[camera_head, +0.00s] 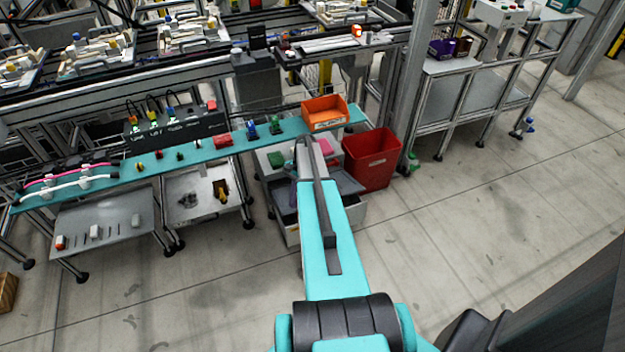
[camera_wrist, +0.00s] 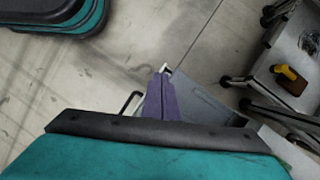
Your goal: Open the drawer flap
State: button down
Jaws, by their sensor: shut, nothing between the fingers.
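A light grey drawer unit (camera_head: 293,232) stands under the right end of the teal bench. A dark grey flap panel (camera_head: 348,183) juts out at its right side; the same kind of blue-grey panel (camera_wrist: 208,97) lies right of my fingers in the wrist view. My gripper (camera_wrist: 164,76) has its purple fingers shut and empty. The fingertips overlap the panel's corner in the picture; I cannot tell whether they touch it. A small white piece shows just beyond the tips. In the head view my arm hides the middle of the unit, and the gripper is mostly hidden.
A red bin (camera_head: 371,160) stands right of the drawer unit. An orange box (camera_head: 325,113) sits on the teal bench (camera_head: 240,140). A shelf with a yellow item (camera_wrist: 288,74) is at the right in the wrist view. Open floor (camera_head: 470,220) lies to the right.

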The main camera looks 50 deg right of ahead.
jog(key=s+a+r+n+g+h+p, duration=0.1)
jog(key=s+a+n+p, duration=0.3)
jog(key=a, duration=0.8)
jog(key=s+a+r+n+g+p, duration=0.15)
jog(key=s+a+n+p, duration=0.25)
jog(key=a, duration=0.9)
jog(key=s+a+r+n+g+h+p, duration=0.1)
jog(key=s+a+r+n+p, duration=0.2)
jog(key=s+a, duration=0.4)
jog(key=s+a+r+n+g+h+p, duration=0.1)
jog(key=s+a+n+p, duration=0.4)
jog(key=s, duration=0.6)
notch_tip(320, 180, up, 2)
jog(key=shift+a+r+n+h, duration=0.1)
jog(key=shift+a+n+h, duration=0.6)
jog(key=shift+a+n, duration=0.45)
jog(key=shift+a, duration=0.1)
